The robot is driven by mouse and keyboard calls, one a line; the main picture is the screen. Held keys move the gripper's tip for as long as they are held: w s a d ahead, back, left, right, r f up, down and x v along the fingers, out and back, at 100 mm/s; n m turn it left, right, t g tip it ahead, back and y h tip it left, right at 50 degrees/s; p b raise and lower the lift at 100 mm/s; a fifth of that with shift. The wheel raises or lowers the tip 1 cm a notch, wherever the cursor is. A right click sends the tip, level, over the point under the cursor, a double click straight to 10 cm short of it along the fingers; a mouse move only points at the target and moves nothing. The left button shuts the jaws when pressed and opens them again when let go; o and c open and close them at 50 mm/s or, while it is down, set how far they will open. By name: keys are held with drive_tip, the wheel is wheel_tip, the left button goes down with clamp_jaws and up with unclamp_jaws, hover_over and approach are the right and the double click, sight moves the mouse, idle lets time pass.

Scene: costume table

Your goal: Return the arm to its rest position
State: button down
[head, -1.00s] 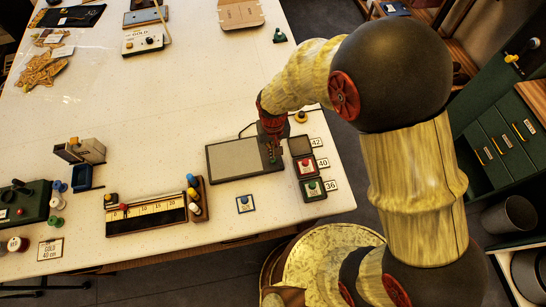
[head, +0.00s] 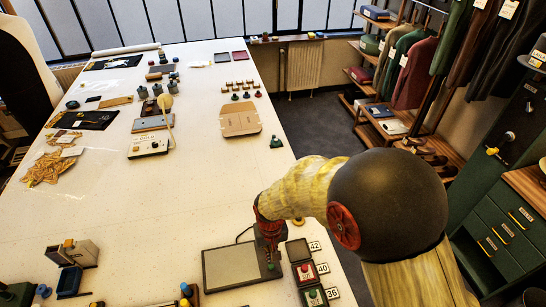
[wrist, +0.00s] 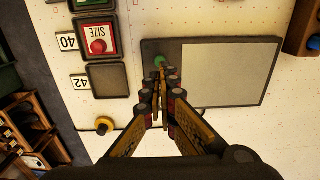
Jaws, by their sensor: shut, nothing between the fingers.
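My gripper (head: 270,240) is at the right end of the grey-topped pad (head: 225,268), near the table's right edge. In the wrist view my gripper (wrist: 165,75) has its fingers together with nothing between them. The fingertips are close to a green button (wrist: 159,61) on the pad's dark frame. I cannot tell whether they touch it. My yellow and black arm reaches in from the right in the head view and hides part of the table edge.
Beside the pad are boxes with the tags 42, 40 and 36, one with a red SIZE button (wrist: 98,46). A yellow knob (wrist: 105,125) is close by. A dark green cabinet (head: 500,225) stands at right. The white table's middle (head: 190,195) is mostly clear.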

drive_tip(key=s+d+r+m+t+b, duration=0.1)
drive_tip(key=s+d+r+t+b, duration=0.1)
drive_tip(key=s+d+r+b, duration=0.4)
drive_tip(key=s+d+r+m+t+b, duration=0.2)
drive_tip(key=s+d+r+b, duration=0.4)
drive_tip(key=d, duration=0.8)
drive_tip(key=shift+s+d+r+t+b, duration=0.3)
drive_tip(key=shift+r+t+b, duration=0.5)
drive_tip(key=shift+r+b, duration=1.2)
drive_tip(key=shift+s, duration=0.1)
